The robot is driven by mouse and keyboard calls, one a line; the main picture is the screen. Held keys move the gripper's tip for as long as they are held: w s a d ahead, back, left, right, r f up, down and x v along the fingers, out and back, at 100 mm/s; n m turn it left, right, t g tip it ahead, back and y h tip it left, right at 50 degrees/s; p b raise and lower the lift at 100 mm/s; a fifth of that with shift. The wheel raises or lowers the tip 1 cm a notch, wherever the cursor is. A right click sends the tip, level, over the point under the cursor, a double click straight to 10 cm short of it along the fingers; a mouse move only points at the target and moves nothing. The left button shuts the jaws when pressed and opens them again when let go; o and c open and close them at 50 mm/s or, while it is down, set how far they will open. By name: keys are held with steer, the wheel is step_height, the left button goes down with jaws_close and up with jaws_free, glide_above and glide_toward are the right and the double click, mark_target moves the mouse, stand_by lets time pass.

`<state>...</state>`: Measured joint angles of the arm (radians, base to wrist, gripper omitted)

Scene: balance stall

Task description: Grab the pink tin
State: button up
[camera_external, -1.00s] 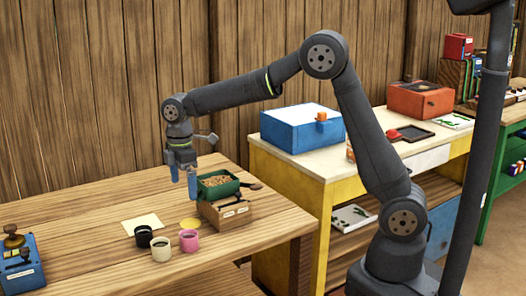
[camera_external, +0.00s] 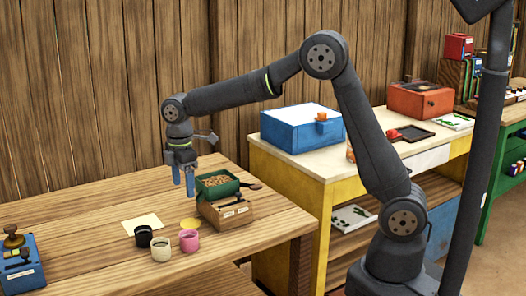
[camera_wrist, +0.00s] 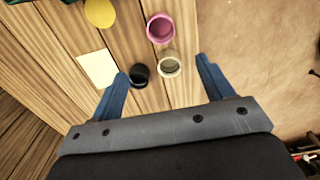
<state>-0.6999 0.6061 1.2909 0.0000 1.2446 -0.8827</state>
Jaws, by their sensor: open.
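The pink tin (camera_external: 189,241) stands upright on the wooden table, to the right of a cream tin (camera_external: 161,249) and a black tin (camera_external: 143,236). In the wrist view the pink tin (camera_wrist: 160,28) is at the top centre, with its open mouth showing. The cream tin (camera_wrist: 169,65) is just below it and the black tin (camera_wrist: 140,75) is to the lower left. My gripper (camera_external: 183,190) is open and empty above the table, behind the tins and left of the green tray. Its blue fingers show wide apart in the wrist view (camera_wrist: 160,82).
A green tray (camera_external: 217,187) of brown bits sits on a wooden box (camera_external: 226,213) right of my gripper. A pale card (camera_external: 142,224) and a yellow disc (camera_external: 190,224) lie near the tins. A blue device (camera_external: 20,265) stands at the left. The table's front middle is clear.

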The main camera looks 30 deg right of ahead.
steer(key=n, duration=0.4)
glide_toward(189, 235)
steer(key=f, duration=0.2)
steer(key=s+f, duration=0.1)
steer(key=f, duration=0.2)
steer(key=s+a+f, duration=0.1)
steer(key=f, duration=0.2)
steer(key=shift+f, duration=0.15)
steer(key=shift+c, duration=0.4)
steer(key=c, duration=1)
